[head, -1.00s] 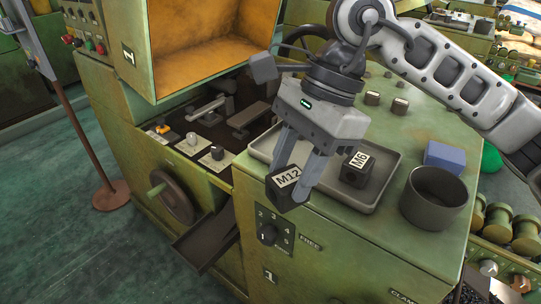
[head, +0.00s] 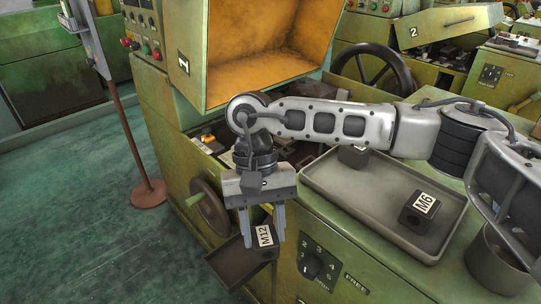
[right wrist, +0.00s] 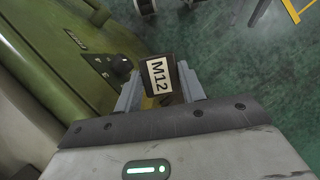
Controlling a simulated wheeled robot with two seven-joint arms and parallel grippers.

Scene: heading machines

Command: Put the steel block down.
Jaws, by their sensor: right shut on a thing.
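My right gripper (head: 263,240) is shut on a dark steel block with a white M12 label (head: 264,235), held between its two fingers. In the right wrist view the block (right wrist: 160,78) sits between the fingertips, label facing the camera, with green floor and machine side beyond. In the head view the block appears in front of the machine's front face, overlapping the dark open chute (head: 232,262). I cannot tell how high above the chute it is. My left gripper is not in view.
A grey tray (head: 345,204) on the green machine top holds an M6 block (head: 418,212) and another dark block (head: 352,156), partly behind my arm. A dark cup (head: 492,268) stands at right. A handwheel (head: 209,211) and a selector knob (head: 311,267) are close to the gripper.

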